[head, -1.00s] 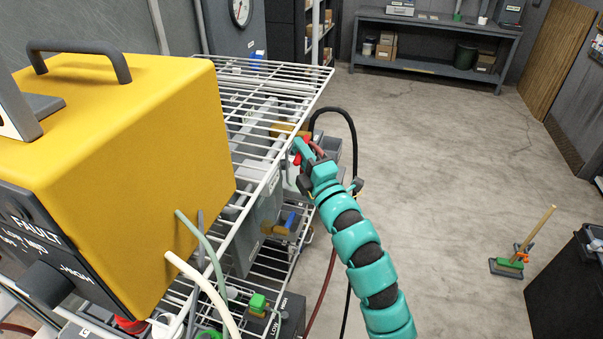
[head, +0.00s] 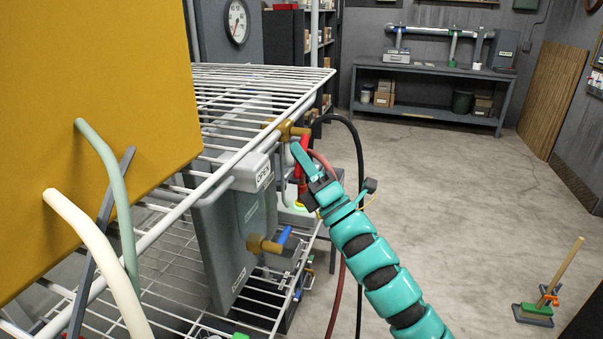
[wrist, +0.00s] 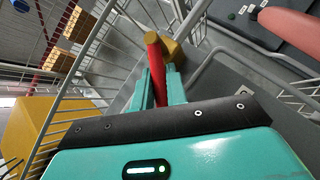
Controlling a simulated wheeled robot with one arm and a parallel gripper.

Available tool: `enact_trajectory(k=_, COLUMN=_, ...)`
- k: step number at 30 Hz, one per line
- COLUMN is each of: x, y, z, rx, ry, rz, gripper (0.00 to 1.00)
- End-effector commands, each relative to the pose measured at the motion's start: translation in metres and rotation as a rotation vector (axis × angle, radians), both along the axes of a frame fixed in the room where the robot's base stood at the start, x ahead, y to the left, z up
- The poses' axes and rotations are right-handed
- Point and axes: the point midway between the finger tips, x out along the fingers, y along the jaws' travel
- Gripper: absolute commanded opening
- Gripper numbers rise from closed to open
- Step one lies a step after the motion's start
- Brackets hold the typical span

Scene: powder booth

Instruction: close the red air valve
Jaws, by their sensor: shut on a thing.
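The red air valve has a red handle (head: 302,164) and a brass body (head: 290,130) near the edge of the wire shelf in the head view. My teal gripper (head: 301,160) is at the handle, on the open-floor side of the shelf. In the wrist view the red handle (wrist: 154,62) stands between the two teal fingers of my gripper (wrist: 160,88), which are shut on it. The brass body (wrist: 172,46) shows just beyond the fingertips. In the head view my gripper hides part of the handle.
The white wire shelf (head: 165,225) runs close beside the gripper. A yellow unit (head: 90,60) with hoses stands at left. A black hose (head: 350,125) loops behind.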

Motion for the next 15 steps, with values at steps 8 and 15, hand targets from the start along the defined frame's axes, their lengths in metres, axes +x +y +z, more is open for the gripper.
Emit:
enact_trajectory(k=8, x=0.012, y=-0.003, z=-0.016, rx=-0.078, ry=-0.245, rz=-0.002, gripper=0.00)
enact_trajectory(k=15, x=0.020, y=-0.006, z=-0.016, rx=-0.136, ry=-0.430, rz=-0.002, gripper=0.00)
